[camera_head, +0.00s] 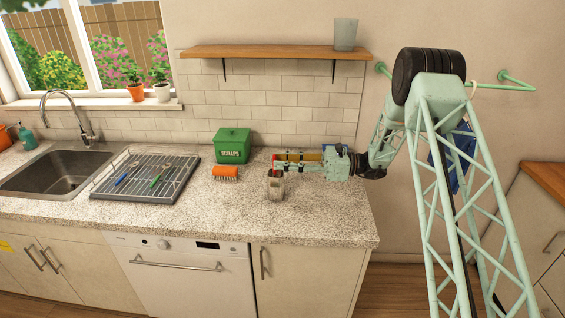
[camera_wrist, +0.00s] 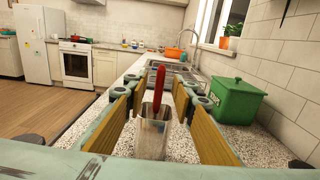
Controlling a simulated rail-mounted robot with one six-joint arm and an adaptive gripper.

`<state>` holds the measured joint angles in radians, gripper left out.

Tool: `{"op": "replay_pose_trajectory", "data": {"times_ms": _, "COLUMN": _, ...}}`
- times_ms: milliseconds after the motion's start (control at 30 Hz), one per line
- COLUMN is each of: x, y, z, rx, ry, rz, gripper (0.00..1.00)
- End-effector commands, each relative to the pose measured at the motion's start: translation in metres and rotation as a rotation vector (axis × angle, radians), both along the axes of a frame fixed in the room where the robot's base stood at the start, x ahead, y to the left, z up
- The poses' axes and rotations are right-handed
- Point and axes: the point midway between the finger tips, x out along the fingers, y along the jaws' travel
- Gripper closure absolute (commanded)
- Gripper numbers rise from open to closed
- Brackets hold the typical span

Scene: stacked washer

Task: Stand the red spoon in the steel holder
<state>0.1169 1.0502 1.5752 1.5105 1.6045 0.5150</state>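The steel holder (camera_head: 276,190) stands on the counter near its front right part; it also shows in the wrist view (camera_wrist: 152,138). The red spoon (camera_wrist: 159,82) is upright with a slight tilt, its red handle up and its lower end inside the holder. In the head view only a small red bit of the spoon (camera_head: 276,173) shows. My gripper (camera_wrist: 160,100) is open, its tan-padded fingers on either side of the spoon with visible gaps. In the head view my gripper (camera_head: 280,164) reaches from the right, just above the holder.
A green scraps bin (camera_head: 231,146) and an orange brush (camera_head: 225,173) are left of the holder. Further left are a drying rack (camera_head: 140,195) with two utensils and the sink (camera_head: 62,174). The counter in front of the holder is clear. A wooden shelf (camera_head: 275,51) hangs above.

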Motion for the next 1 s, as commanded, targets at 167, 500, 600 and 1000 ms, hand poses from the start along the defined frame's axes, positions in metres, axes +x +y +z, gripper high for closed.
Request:
{"op": "replay_pose_trajectory", "data": {"times_ms": 167, "x": 0.000, "y": 0.000, "z": 0.000, "rx": 0.000, "ry": 0.000, "rz": 0.000, "gripper": 0.76}}
{"op": "replay_pose_trajectory", "data": {"times_ms": 500, "x": 0.000, "y": -0.012, "z": 0.000, "rx": 0.000, "ry": 0.000, "rz": -0.002, "gripper": 0.76}}
{"op": "replay_pose_trajectory", "data": {"times_ms": 600, "x": 0.000, "y": -0.021, "z": 0.000, "rx": 0.001, "ry": 0.000, "rz": -0.002, "gripper": 0.76}}
{"op": "replay_pose_trajectory", "data": {"times_ms": 1000, "x": -0.003, "y": -0.076, "z": 0.000, "rx": 0.000, "ry": 0.000, "rz": -0.002, "gripper": 0.76}}
